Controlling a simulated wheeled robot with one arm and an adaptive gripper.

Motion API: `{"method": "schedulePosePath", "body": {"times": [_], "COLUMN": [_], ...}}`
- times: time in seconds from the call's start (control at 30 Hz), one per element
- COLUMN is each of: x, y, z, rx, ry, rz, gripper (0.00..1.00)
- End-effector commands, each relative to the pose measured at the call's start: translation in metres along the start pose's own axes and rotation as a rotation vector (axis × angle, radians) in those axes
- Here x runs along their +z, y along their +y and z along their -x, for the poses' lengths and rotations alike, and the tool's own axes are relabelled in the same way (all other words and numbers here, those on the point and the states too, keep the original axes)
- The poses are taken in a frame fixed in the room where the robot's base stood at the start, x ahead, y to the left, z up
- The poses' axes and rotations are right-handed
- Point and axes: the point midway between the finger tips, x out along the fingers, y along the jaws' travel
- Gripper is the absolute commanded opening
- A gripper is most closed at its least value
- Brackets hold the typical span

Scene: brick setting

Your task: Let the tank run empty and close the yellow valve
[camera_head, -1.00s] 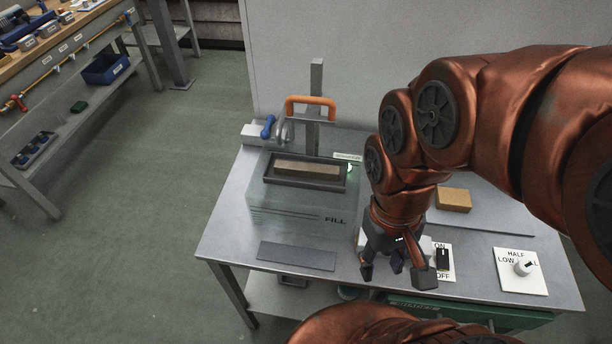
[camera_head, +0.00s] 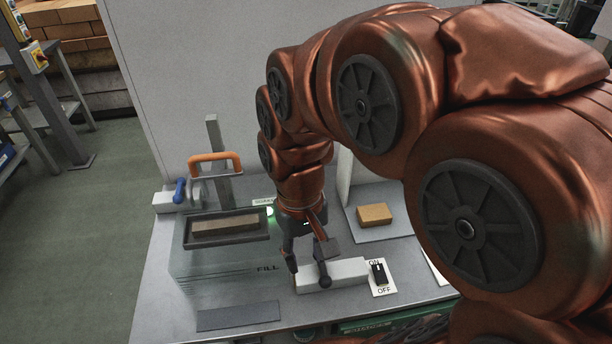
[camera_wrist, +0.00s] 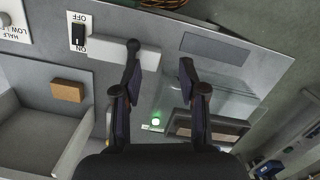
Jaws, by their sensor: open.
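The clear tank (camera_head: 225,268), marked FILL, stands on the grey bench. A dark-rimmed tray with a brown brick (camera_head: 228,224) sits at its top; the water level cannot be made out. A blue-handled lever (camera_head: 180,190) and an orange handle (camera_head: 215,157) are behind it. I cannot make out a yellow valve in any view.
An ON/OFF switch (camera_head: 379,274) is right of the white block. A tan brick (camera_head: 374,214) lies on a grey plate behind it. A green light (camera_wrist: 155,122) glows near the tank. A dark grey strip (camera_head: 238,315) lies at the bench front.

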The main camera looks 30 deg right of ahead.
Motion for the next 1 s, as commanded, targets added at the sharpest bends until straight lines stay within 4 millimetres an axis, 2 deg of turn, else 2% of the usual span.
{"method": "schedulePosePath", "body": {"times": [0.1,0.47,0.73,1.0], "x": [-0.035,-0.138,-0.211,-0.277], "y": [0.009,0.048,0.088,0.135], "z": [0.007,0.017,0.010,-0.009], "rx": [-0.002,-0.008,-0.012,-0.019], "ry": [0.008,0.045,0.072,0.096], "rz": [-0.052,-0.190,-0.280,-0.363], "gripper": [0.42,0.42,0.42,0.42]}}
